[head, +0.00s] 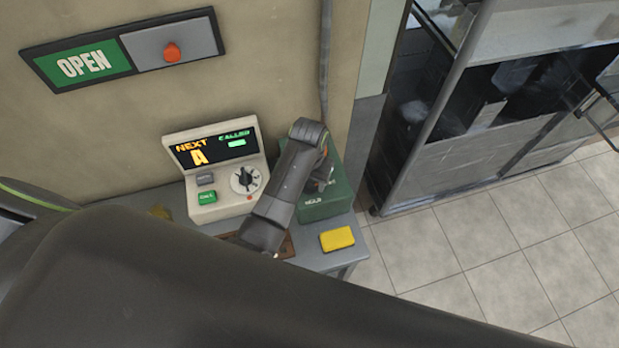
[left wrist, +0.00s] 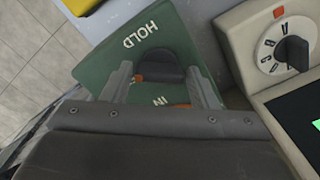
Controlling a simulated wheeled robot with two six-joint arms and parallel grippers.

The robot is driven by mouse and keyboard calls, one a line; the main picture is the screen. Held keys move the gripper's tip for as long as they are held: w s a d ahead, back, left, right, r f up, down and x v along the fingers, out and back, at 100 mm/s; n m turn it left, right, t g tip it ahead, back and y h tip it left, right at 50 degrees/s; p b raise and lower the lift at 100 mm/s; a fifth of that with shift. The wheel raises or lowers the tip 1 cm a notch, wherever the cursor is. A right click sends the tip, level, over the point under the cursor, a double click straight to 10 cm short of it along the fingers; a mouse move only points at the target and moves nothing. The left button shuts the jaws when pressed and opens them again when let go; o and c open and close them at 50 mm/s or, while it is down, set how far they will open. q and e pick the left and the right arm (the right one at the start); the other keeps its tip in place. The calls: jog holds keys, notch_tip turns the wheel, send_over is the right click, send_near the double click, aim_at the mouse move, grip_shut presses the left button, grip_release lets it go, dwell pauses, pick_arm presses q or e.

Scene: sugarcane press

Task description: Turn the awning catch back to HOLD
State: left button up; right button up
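The awning catch is a dark knob (left wrist: 160,68) with an orange mark at its left end, on a green box (head: 325,203) that stands at the right end of the counter. In the left wrist view the box's green face (left wrist: 100,62) carries the word HOLD above the knob and IN below it. A second orange mark sits beside IN. The knob lies crosswise between the words. My left gripper (left wrist: 162,88) is over the box, its fingers apart on either side of the knob. In the head view my left gripper (head: 322,177) is partly hidden by its own arm. My right gripper is not seen.
A cream console (head: 215,172) with a display, a dial and a green button stands left of the box. A yellow block (head: 337,239) lies in front of the box. An OPEN sign (head: 85,63) hangs on the wall. A metal shelf (head: 455,130) stands right, beyond tiled floor.

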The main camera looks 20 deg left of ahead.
pick_arm(q)
jog(key=c, duration=0.6)
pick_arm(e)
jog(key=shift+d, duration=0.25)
pick_arm(q)
jog(key=shift+m, duration=0.4)
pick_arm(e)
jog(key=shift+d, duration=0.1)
pick_arm(q)
jog(key=m, duration=0.4)
jog(key=shift+m, duration=0.3)
jog(key=m, duration=0.3)
jog(key=shift+w+m, duration=0.1)
jog(key=shift+m, duration=0.8)
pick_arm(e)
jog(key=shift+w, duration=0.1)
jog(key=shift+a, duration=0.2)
